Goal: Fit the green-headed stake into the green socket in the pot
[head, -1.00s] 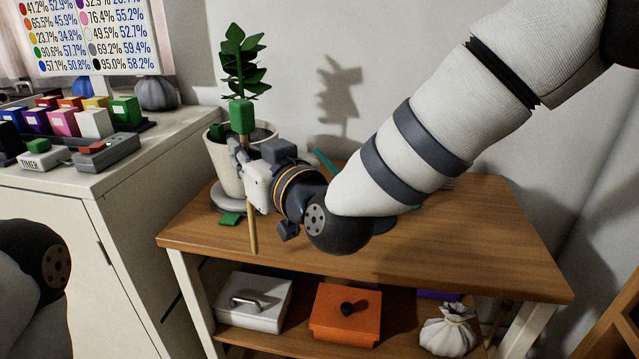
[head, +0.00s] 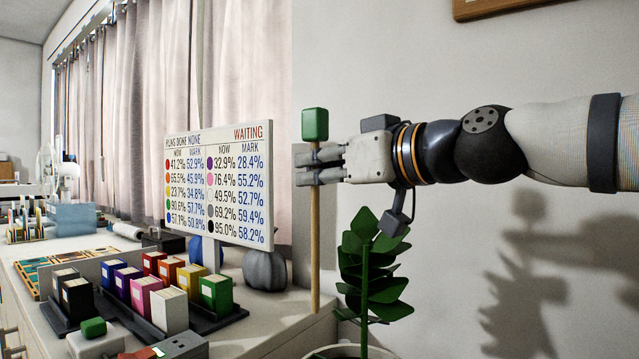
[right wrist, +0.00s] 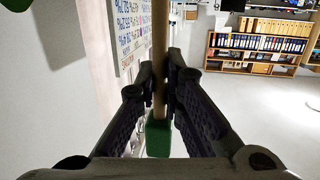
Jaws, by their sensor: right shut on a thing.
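The green-headed stake (head: 315,230) hangs upright in my right gripper (head: 318,168), its green block head just above the fingers and its wooden shaft below. My right gripper is shut on the shaft; in the right wrist view the fingers close on the wooden shaft (right wrist: 160,60) beside the green head (right wrist: 158,138). The pot (head: 345,352) shows only as a rim at the bottom edge, with the leafy plant (head: 370,270) rising from it to the right of the stake. The green socket is not visible. My left gripper is not in view.
A board of percentages (head: 218,185) stands on the white cabinet (head: 290,335), behind a rack of coloured binders (head: 170,295). A dark ribbed vase (head: 265,269) is near the stake's shaft.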

